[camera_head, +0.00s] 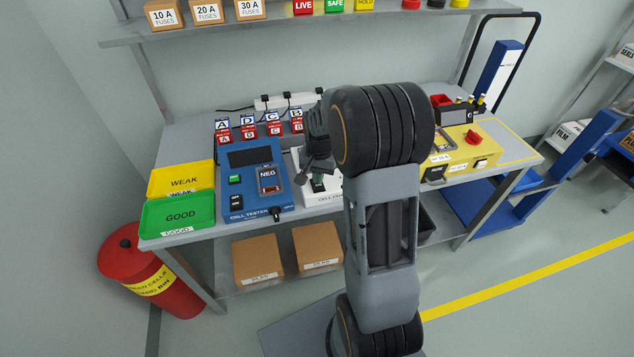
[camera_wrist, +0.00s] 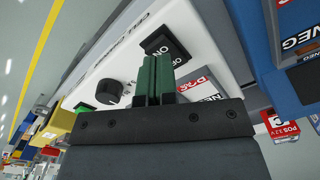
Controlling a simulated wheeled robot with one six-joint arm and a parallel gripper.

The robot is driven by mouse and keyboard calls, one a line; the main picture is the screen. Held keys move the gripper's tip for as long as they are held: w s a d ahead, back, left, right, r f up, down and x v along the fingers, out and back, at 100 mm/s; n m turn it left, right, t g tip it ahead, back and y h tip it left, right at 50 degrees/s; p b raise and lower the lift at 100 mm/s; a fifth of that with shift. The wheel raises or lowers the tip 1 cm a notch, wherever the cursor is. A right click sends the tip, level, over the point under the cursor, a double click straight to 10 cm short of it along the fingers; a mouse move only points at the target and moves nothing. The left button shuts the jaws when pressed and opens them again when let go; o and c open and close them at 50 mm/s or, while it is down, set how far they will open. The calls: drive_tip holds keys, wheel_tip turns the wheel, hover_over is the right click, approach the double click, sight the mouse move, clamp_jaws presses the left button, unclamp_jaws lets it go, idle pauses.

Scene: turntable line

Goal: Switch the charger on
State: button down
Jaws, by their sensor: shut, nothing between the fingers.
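The white cell charger (camera_head: 318,199) stands on the bench right of the blue cell tester. My arm hides part of it. In the wrist view its white panel (camera_wrist: 130,62) carries a black rocker switch (camera_wrist: 163,42) marked ON and OFF, a black knob (camera_wrist: 108,92) and a green part. My gripper (camera_head: 317,184) is over the charger. In the wrist view my gripper (camera_wrist: 156,60) is shut, its two green fingers together and empty. The fingertips are at the lower edge of the rocker switch; I cannot tell whether they touch it or which way it is pressed.
The blue cell tester (camera_head: 254,203) stands close left of the charger. Green (camera_head: 178,213) and yellow (camera_head: 180,178) trays lie farther left. A yellow unit (camera_head: 478,150) with a red knob stands to the right. A power strip (camera_head: 290,101) lies behind, under a shelf (camera_head: 190,31).

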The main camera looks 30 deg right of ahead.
drive_tip(key=shift+f+b, duration=0.75)
drive_tip(key=shift+f, duration=0.35)
idle(0.3)
drive_tip(key=shift+r, duration=0.1)
drive_tip(key=shift+r+p, duration=2.65)
drive_tip(key=shift+r, duration=0.75)
